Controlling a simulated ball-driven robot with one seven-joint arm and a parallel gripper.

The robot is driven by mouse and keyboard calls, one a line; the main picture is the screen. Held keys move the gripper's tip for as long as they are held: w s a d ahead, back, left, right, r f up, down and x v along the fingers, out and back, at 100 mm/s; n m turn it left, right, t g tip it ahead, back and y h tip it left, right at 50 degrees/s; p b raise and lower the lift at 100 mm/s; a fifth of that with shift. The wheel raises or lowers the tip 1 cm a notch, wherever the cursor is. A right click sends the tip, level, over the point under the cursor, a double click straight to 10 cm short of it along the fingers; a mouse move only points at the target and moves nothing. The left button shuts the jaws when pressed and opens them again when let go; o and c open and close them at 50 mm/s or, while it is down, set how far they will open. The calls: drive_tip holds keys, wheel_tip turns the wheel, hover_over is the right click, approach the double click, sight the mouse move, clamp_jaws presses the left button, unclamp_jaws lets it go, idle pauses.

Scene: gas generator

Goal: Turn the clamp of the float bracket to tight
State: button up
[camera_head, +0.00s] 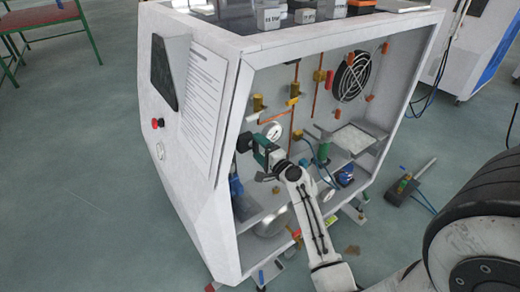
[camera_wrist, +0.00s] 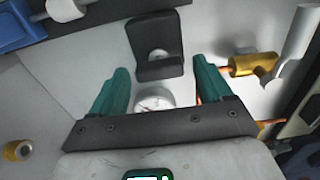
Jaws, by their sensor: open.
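My gripper (camera_wrist: 160,68) has two teal fingers spread wide apart, with nothing held between them. Just ahead of the fingertips is a black angled bracket (camera_wrist: 158,28) on the pale wall, with a small round grey part (camera_wrist: 158,56) in its middle. This looks like the float bracket and its clamp; I cannot tell how tight it is. The fingers flank the bracket's lower end, without clear contact. In the head view my gripper (camera_head: 262,153) is inside the open cabinet near its left wall, beside a black part (camera_head: 244,142). The arm hides some of what lies behind.
A white gauge (camera_wrist: 154,100) shows between my fingers, and a brass fitting (camera_wrist: 254,64) is close to the right finger. The cabinet (camera_head: 238,110) also holds a fan (camera_head: 352,75), copper pipes and a grey tray (camera_head: 352,138). A tool (camera_head: 408,185) lies on the floor at right.

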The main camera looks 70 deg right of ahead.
drive_tip(key=v, duration=1.1)
drive_tip(key=shift+b, duration=0.35)
drive_tip(key=shift+d, duration=0.1)
